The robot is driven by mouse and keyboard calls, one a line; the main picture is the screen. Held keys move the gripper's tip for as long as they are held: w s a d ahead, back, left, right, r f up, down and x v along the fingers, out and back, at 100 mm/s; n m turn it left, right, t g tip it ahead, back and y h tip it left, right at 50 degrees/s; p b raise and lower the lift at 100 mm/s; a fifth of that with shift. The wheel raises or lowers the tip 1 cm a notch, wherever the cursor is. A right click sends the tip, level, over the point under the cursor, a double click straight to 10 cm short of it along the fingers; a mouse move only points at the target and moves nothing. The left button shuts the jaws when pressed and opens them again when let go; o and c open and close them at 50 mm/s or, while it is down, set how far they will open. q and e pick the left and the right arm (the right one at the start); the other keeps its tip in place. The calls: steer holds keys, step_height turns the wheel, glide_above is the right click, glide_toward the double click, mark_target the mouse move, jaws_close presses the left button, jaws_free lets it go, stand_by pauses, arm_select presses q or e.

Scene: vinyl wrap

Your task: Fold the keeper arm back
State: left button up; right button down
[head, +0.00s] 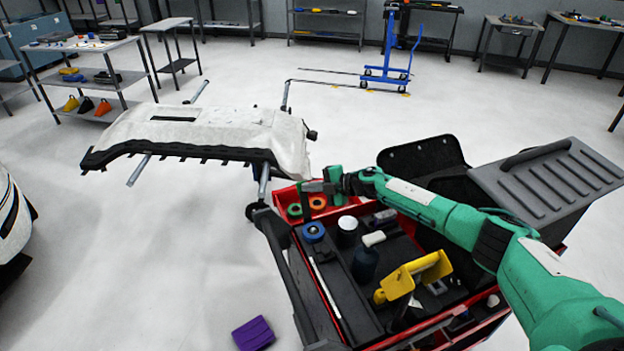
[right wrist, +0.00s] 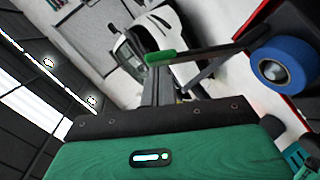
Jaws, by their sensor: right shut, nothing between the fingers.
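What looks like the keeper arm is a thin dark bar (right wrist: 212,49) with a green end (right wrist: 160,57) in the right wrist view. It reaches out from the red cart edge at the right. Its green end lies at the tips of my right gripper (right wrist: 155,85); I cannot tell if they touch. In the head view my right gripper (head: 309,187) is above the cart's far left corner, its fingers pointing left, shut and empty. I cannot make out the keeper arm there. My left gripper is out of view.
The red tool cart (head: 284,196) holds a blue tape roll (head: 313,232), close to the gripper in the wrist view (right wrist: 283,66), and a yellow tool (head: 397,284). A white bumper (head: 215,135) rests on a stand behind. A purple piece (head: 254,334) lies on the floor.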

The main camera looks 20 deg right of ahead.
steer(key=shift+w+f+m+g, duration=0.15)
steer(key=shift+w+m+g, duration=0.05)
steer(key=shift+w, duration=0.35)
steer(key=shift+w+f+m+g, duration=0.15)
steer(key=shift+w+m+g, duration=0.05)
steer(key=shift+w, duration=0.35)
